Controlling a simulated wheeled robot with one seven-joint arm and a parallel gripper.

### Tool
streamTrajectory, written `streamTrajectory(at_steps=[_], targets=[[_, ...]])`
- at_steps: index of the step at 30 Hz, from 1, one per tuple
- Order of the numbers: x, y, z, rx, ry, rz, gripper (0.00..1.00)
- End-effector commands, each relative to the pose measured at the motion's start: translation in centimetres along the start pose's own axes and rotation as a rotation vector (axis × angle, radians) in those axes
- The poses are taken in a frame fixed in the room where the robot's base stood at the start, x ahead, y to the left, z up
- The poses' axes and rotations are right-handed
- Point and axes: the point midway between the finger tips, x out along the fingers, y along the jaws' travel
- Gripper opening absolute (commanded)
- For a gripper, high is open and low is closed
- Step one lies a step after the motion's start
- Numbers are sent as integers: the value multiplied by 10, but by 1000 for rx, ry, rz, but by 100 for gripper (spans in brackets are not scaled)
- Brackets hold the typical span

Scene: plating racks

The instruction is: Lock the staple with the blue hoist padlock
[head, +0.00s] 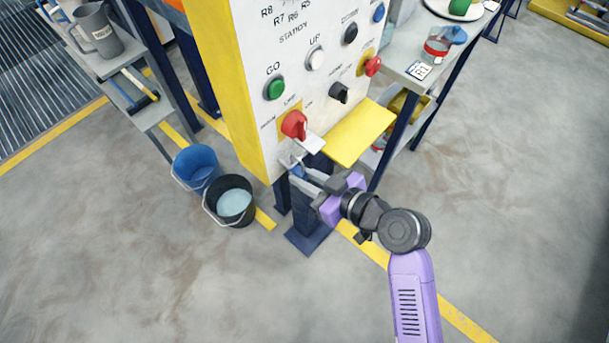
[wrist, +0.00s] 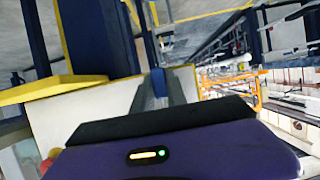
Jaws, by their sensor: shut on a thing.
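My gripper (head: 298,179) is at the lower edge of the control panel, its fingers shut on a small blue piece, the blue padlock (head: 297,171). In the wrist view the blue padlock (wrist: 158,80) shows between the fingertips. Its shackle cannot be made out clearly. A pale metal staple bracket (head: 289,153) sits below the red rotary switch (head: 294,125) at the panel's lower left. The padlock is just below this bracket; I cannot tell whether they touch or whether the shackle passes through.
A yellow ledge (head: 358,132) juts from the panel right of the bracket. The panel (head: 240,100) stands on a dark post. A blue bucket (head: 195,167) and a black bucket (head: 231,202) stand on the floor at left. A shelf (head: 410,60) is at right. Open floor lies in front.

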Motion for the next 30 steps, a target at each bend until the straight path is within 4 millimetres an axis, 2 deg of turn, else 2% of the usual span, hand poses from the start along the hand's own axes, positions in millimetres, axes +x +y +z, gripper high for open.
streamTrajectory(at_steps=[2,21,30], targets=[[2,0,5,0,1,0,0],[1,30,3,0,2,1,0],[1,38,3,0,1,0,0]])
